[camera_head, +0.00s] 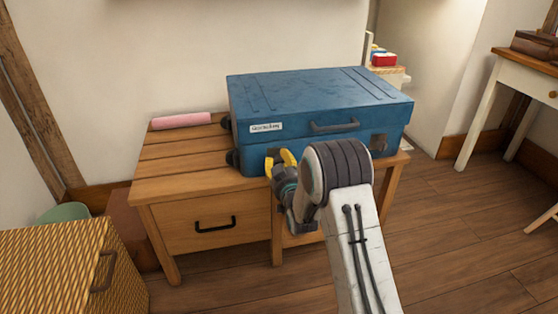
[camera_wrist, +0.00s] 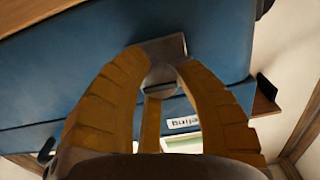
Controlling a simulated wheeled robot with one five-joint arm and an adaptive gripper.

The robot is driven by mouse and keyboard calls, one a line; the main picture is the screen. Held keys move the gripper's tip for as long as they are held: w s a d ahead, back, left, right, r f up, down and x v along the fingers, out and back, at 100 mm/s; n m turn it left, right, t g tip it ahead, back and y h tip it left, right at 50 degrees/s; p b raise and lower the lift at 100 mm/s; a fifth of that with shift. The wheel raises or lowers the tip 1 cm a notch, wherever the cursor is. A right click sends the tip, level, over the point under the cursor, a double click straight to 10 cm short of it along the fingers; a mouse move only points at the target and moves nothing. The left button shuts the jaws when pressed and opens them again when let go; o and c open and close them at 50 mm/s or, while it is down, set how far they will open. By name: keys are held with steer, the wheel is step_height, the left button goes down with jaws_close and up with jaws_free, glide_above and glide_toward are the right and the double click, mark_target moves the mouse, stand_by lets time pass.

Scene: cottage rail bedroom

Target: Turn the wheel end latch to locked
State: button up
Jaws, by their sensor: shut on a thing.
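The blue suitcase (camera_head: 320,100) lies flat and closed on a slatted wooden bench, with its dark wheels (camera_head: 231,157) at the left end. The wheel end latch (camera_wrist: 170,46) is a grey metal piece on the suitcase's front face, seen close up in the wrist view. My gripper (camera_head: 283,160) is at the left part of that face, its yellow fingers shut on the latch. In the wrist view the gripper's fingertips (camera_wrist: 160,70) sit on either side of the latch's rounded part. The fingers partly cover the latch, so I cannot tell its exact turn. The other latch (camera_head: 378,145) is at the right.
The bench (camera_head: 160,170) has a drawer with a black handle below. A pink roll (camera_head: 181,120) lies on its left part. A carry handle (camera_head: 335,126) sticks out between the latches. A wicker box (camera_head: 65,265) stands front left; floor is clear at right.

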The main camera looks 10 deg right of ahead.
steer(key=shift+r, duration=0.25)
jaws_close()
steer(key=shift+m, duration=0.3)
steer(key=m, duration=0.2)
steer(key=shift+w+r+m, duration=0.1)
steer(key=shift+m, duration=0.2)
steer(key=m, duration=0.5)
steer(key=shift+m, duration=0.3)
steer(key=m, duration=0.4)
steer(key=shift+d+m, duration=0.15)
steer(key=shift+m, duration=2.35)
steer(key=shift+d+f, duration=0.1)
steer(key=shift+f, duration=0.1)
